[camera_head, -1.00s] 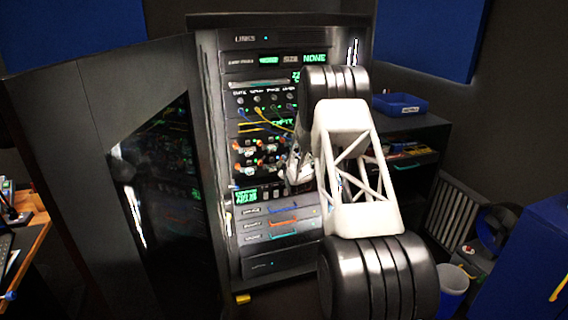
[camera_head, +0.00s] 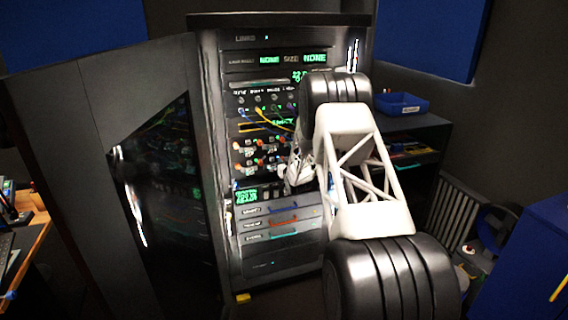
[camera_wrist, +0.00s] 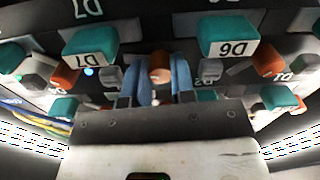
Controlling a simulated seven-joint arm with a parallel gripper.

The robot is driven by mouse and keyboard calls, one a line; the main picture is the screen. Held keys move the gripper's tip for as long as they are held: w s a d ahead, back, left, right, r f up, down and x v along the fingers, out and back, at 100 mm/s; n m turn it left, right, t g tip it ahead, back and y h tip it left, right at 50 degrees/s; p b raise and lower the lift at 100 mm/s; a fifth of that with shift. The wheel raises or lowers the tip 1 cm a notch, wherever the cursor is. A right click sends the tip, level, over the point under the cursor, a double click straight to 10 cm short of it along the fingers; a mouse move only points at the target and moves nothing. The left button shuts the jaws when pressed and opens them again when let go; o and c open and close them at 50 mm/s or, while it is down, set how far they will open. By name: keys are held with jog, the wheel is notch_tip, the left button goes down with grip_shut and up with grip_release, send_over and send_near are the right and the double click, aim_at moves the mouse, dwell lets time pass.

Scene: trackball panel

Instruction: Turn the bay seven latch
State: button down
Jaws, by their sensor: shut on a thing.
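In the wrist view, my gripper (camera_wrist: 161,98) has its two blue fingers on either side of an orange-brown latch knob (camera_wrist: 160,66) and is shut on it. The knob sits between a teal block labelled D7 (camera_wrist: 90,40) and one labelled D6 (camera_wrist: 228,37); the labels appear upside down. I cannot tell for sure which bay the knob belongs to. In the head view, the gripper (camera_head: 292,172) is at the right side of the rack's knob rows, and my arm hides the held knob.
Other orange knobs (camera_wrist: 66,76) and grey parts (camera_wrist: 110,75) crowd both sides of the fingers. Blue and yellow cables (camera_head: 270,118) hang above the knob rows.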

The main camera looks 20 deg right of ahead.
jog(key=m, duration=0.7)
jog(key=shift+r, duration=0.1)
dwell(0.5)
jog(key=c, duration=1.2)
grip_release()
jog(key=shift+c, duration=0.2)
jog(key=shift+s, duration=0.1)
jog(key=s, duration=0.7)
jog(key=shift+s, duration=0.3)
